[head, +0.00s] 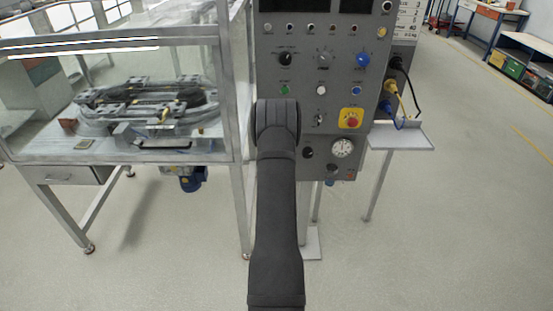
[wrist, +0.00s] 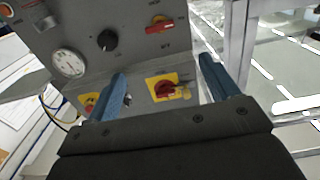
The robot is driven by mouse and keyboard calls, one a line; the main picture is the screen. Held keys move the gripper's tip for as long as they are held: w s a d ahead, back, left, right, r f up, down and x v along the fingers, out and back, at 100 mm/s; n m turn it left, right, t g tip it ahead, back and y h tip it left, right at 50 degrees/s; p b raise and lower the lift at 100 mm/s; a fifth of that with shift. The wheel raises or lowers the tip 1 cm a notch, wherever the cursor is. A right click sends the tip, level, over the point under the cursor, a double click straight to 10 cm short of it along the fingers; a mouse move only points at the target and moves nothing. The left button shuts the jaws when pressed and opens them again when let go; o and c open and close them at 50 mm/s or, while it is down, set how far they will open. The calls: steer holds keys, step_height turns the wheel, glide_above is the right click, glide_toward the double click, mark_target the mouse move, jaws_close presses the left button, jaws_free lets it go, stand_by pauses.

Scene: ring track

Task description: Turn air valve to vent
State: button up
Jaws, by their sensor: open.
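My gripper (wrist: 163,68) is open in the wrist view, its two blue fingers pointing at the grey control panel (wrist: 75,25). A red handle (wrist: 160,25), possibly the air valve, is beyond the fingertips near the top; its labels are too small to read. A red rotary switch (wrist: 168,89) on a yellow plate shows between the fingers. Nothing is held. A black knob (wrist: 108,40) and a round pressure gauge (wrist: 70,63) are left of the red handle. In the head view my arm hides the gripper and both red handles; the gauge (head: 342,148) shows.
A yellow-backed red emergency stop (head: 351,118) is on the panel, with several knobs and buttons above. Cables (head: 402,92) hang at the panel's right over a small shelf (head: 402,135). A glass-walled enclosure (head: 120,100) with the ring track stands left, its metal post near my arm.

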steer(key=w, duration=1.7)
steer(key=shift+c, duration=0.4)
steer(key=c, duration=0.9)
